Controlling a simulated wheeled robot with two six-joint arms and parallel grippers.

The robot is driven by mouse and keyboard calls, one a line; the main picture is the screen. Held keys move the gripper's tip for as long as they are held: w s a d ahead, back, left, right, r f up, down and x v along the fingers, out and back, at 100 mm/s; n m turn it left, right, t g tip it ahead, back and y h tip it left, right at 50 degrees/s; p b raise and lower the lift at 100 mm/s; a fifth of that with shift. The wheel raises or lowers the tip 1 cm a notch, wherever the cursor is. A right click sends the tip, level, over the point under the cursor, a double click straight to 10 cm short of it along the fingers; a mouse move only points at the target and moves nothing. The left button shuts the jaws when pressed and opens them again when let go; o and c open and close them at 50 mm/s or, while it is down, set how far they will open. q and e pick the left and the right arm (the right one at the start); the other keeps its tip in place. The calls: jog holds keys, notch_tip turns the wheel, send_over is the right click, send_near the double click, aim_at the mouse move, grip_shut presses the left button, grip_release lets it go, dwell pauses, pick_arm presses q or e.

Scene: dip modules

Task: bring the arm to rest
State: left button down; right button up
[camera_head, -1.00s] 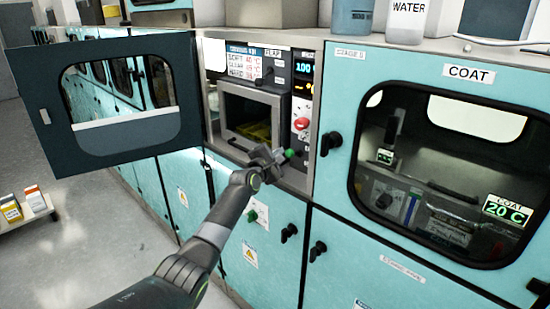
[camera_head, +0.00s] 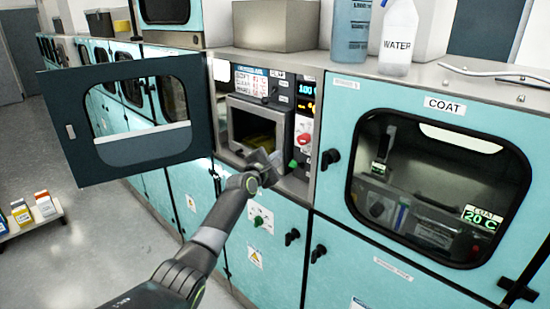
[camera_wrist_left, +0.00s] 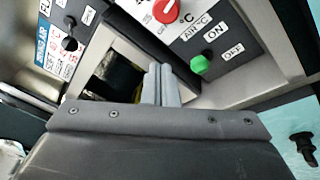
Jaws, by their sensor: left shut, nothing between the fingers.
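My left arm reaches in from the lower left in the head view. Its gripper (camera_head: 268,162) is in front of the lower right of the oven opening, near the control panel. In the left wrist view the two fingers (camera_wrist_left: 161,84) are together, shut and empty. Behind them is the open oven chamber (camera_head: 250,125) with something yellow inside, partly hidden and too dark to tell. My right gripper is not in view.
The open oven door (camera_head: 130,115) swings out to the left. The control panel has a red knob (camera_wrist_left: 167,11) and a green button (camera_wrist_left: 200,64). The closed COAT window (camera_head: 440,190) is on the right. A WATER bottle (camera_head: 398,45) stands on top. Open floor lies at left.

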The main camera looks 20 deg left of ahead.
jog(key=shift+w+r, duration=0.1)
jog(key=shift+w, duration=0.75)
